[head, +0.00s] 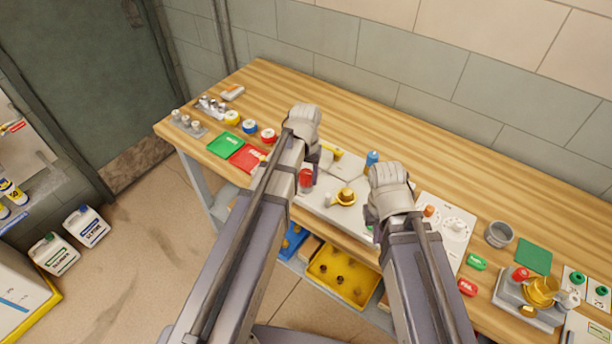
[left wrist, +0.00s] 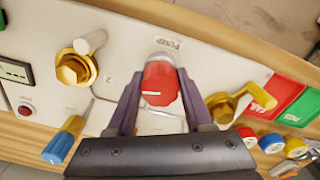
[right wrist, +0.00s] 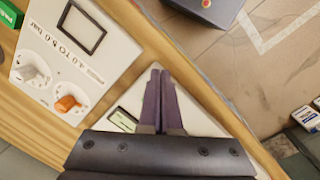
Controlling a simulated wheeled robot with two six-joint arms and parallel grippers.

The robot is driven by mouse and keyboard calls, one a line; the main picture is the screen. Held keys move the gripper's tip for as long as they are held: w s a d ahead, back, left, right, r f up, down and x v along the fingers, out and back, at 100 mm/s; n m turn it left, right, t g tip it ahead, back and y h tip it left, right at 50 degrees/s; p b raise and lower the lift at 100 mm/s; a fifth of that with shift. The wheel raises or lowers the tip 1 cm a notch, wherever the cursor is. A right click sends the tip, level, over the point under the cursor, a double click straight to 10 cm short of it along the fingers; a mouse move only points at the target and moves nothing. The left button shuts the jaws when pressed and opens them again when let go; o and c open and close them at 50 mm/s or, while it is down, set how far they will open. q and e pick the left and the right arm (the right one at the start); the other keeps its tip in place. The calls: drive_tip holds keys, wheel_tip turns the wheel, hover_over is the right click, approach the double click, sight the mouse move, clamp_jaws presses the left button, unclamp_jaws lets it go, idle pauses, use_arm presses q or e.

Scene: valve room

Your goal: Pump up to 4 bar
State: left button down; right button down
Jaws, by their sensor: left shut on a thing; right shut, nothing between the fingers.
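My left gripper (left wrist: 160,78) is shut around the red knob (left wrist: 160,84) beside the PUMP label on the white panel (left wrist: 125,50). The red knob also shows in the head view (head: 305,178), beside my left arm. A small display (left wrist: 14,72) is on the panel at the left of the left wrist view; its reading is not legible. A brass hex fitting (left wrist: 73,68) and a yellow lever valve (left wrist: 225,108) flank the knob. My right gripper (right wrist: 160,78) is shut and empty over the panel's end, next to a display (right wrist: 122,118).
A white card marked 4.0 to 5.0 bar (right wrist: 75,50) lies beside the panel, with grey and orange knobs. Red (head: 249,158) and green (head: 224,145) mats and tape rolls lie left on the wooden bench. A yellow bin (head: 350,290) is below. A grey cup (head: 498,234) stands right.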

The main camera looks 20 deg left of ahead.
sight(305, 173)
use_arm(q)
drive_tip(key=m, duration=0.4)
drive_tip(key=shift+m, duration=2.1)
drive_tip(key=shift+c, duration=1.4)
unclamp_jaws()
drive_tip(key=shift+r, duration=0.15)
use_arm(e)
drive_tip(key=shift+r, duration=0.1)
use_arm(q)
wheel_tip(305, 173, up, 8)
drive_tip(key=p, duration=0.8)
drive_tip(key=shift+a, duration=0.1)
drive_tip(key=shift+f, duration=0.2)
use_arm(e)
wheel_tip(305, 173, up, 8)
drive_tip(key=shift+f, duration=0.2)
